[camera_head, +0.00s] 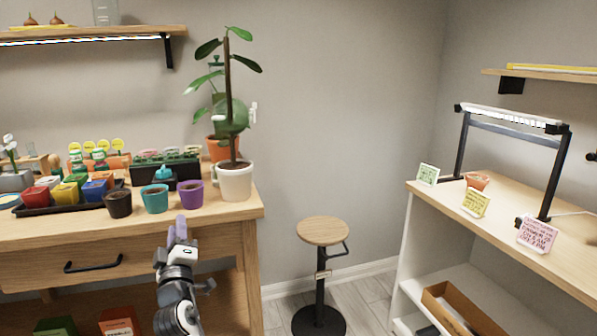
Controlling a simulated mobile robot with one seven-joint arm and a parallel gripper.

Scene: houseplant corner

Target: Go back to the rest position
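My gripper (179,230) is in front of the wooden workbench's front edge (215,216), its pale purple tips pointing up. The tips look close together, but from this angle I cannot tell whether they are open or shut. I see no object clearly held. My arm comes up from the bottom of the picture below it. The purple pot (190,196) and the teal pot (155,199) stand on the bench just behind the gripper.
A white pot (235,183) with a tall plant stands at the bench's right end. A dark pot (118,203) and a tray of coloured pots are to the left. A round stool (324,231) stands between bench and right-hand shelf unit (458,225). Floor shows around the stool.

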